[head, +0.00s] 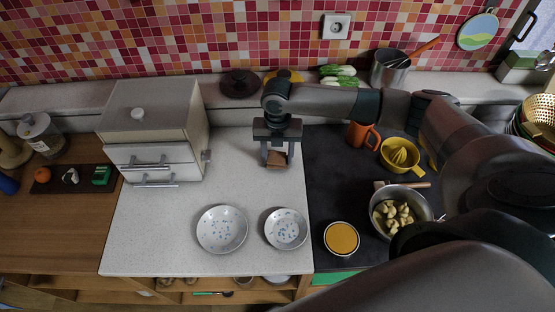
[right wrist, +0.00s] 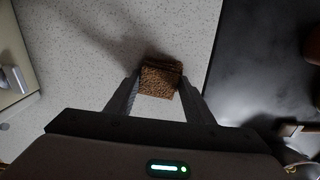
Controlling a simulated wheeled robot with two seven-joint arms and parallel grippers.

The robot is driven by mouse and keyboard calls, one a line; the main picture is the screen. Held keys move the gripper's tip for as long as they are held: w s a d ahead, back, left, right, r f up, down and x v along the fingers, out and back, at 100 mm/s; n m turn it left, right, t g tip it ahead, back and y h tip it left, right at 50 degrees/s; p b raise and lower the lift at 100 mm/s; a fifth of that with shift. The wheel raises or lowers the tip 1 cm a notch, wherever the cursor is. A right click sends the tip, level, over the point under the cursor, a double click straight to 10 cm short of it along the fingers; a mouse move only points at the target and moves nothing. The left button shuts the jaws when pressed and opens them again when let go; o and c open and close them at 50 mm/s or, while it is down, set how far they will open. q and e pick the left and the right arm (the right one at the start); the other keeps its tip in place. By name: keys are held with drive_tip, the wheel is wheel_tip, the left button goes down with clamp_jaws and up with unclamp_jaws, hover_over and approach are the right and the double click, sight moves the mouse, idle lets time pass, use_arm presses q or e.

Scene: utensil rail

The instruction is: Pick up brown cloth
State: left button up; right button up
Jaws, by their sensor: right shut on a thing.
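The brown cloth (head: 277,158) is a small folded square at the back of the white speckled counter, near the edge of the dark counter section. My right gripper (head: 277,155) points down over it and is shut on the cloth. In the right wrist view the cloth (right wrist: 160,79) sits between the fingertips of the right gripper (right wrist: 158,92), with a shadow on the counter beside it. I cannot tell whether the cloth still touches the counter. My left gripper is not in view.
A white drawer box (head: 155,130) stands to the left. Two patterned plates (head: 222,229) (head: 286,229) lie in front. On the dark section are an orange mug (head: 358,136), a yellow juicer (head: 400,155), a pot (head: 425,208) and an orange-filled bowl (head: 341,238). The middle counter is clear.

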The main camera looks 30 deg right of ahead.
sight(277, 157)
drive_tip(key=shift+r, duration=0.1)
drive_tip(key=shift+r+b, duration=0.4)
drive_tip(key=shift+r, duration=0.05)
wheel_tip(277, 157, up, 2)
drive_tip(key=shift+r+b, duration=0.15)
drive_tip(key=shift+b, duration=0.5)
drive_tip(key=s+d+r+b, duration=0.2)
drive_tip(key=d+r+b, duration=0.2)
drive_tip(key=d+r, duration=0.3)
drive_tip(key=d, duration=0.4)
drive_tip(key=shift+s+d+r, duration=0.2)
drive_tip(key=shift+r, duration=0.1)
